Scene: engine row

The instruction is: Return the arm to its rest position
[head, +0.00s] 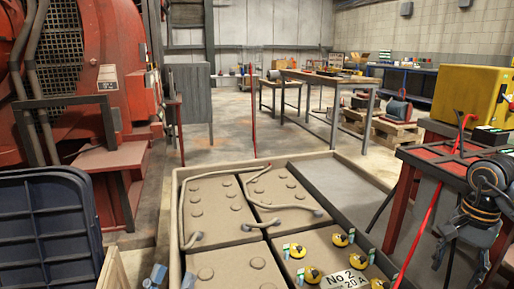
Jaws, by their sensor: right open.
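My right arm comes in at the right edge, and its gripper (463,258) hangs downward with its fingers spread apart. It looks empty, beside the red-topped bench and right of the beige battery box. At the bottom edge, left of the box's front, small blue-grey tips (157,275) look like part of my left gripper. The rest of it is cut off by the frame, so its opening cannot be told.
The open battery box (340,160) holds several beige blocks, cables, yellow caps and a "No 2" plate (345,281). The red-topped bench (424,155) stands close by my right arm. A dark blue panel (45,230) and red engine (95,50) flank the left.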

